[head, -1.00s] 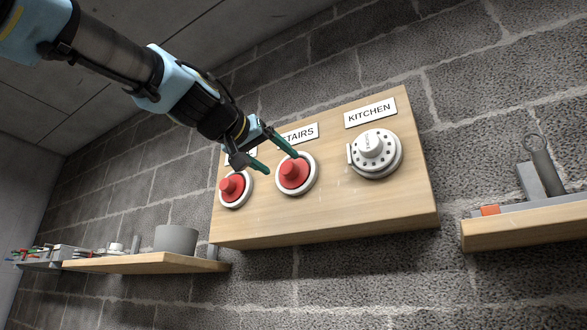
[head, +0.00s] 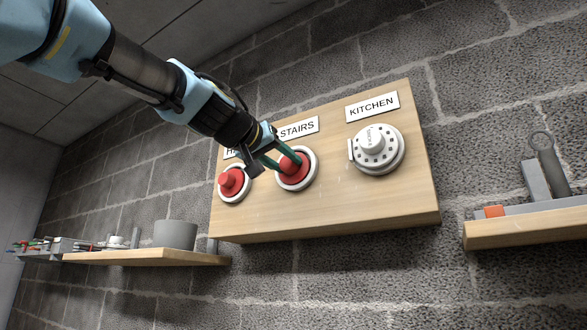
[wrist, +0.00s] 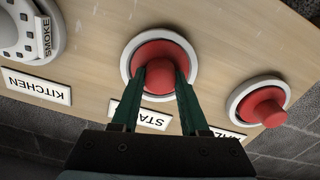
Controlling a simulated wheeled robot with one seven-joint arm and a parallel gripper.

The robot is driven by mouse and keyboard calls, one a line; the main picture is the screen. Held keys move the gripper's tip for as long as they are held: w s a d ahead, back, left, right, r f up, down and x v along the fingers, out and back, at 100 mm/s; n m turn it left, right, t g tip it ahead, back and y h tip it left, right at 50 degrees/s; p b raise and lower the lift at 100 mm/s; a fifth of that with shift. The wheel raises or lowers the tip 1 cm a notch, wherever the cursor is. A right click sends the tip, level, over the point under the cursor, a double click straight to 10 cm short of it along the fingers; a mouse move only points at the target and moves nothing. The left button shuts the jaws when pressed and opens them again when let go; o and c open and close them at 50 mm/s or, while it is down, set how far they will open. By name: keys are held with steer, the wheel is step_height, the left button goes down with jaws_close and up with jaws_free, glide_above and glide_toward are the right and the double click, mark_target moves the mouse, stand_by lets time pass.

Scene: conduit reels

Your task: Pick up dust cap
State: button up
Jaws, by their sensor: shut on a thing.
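The red dust cap (head: 297,178) sits in the white ring under the STAIRS label, the middle place on the wooden board. My gripper (head: 288,162) has its green fingers shut on this cap's knob. In the wrist view the two fingertips (wrist: 160,77) stand on either side of the knob of the red cap (wrist: 162,52). A second red dust cap (head: 231,182) sits in the left white ring and shows at the right in the wrist view (wrist: 264,106). My gripper is apart from it.
A white smoke detector (head: 377,149) is mounted under the KITCHEN label (head: 372,106) at the right of the board (head: 330,210). A wooden shelf (head: 150,258) with a grey pot (head: 175,234) is at lower left. Another shelf (head: 525,229) with tools is at right.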

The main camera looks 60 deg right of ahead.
jaws_close()
steer(key=shift+r, duration=0.1)
steer(key=shift+a+r, duration=0.2)
steer(key=shift+a, duration=0.05)
steer(key=a+r+b, duration=0.2)
steer(key=a+r, duration=0.1)
steer(key=a, duration=0.7)
steer(key=a+r+b, duration=0.3)
steer(key=a+r, duration=0.1)
steer(key=a, duration=0.6)
steer(key=shift+a+r, duration=0.2)
stand_by(0.5)
stand_by(0.4)
stand_by(0.3)
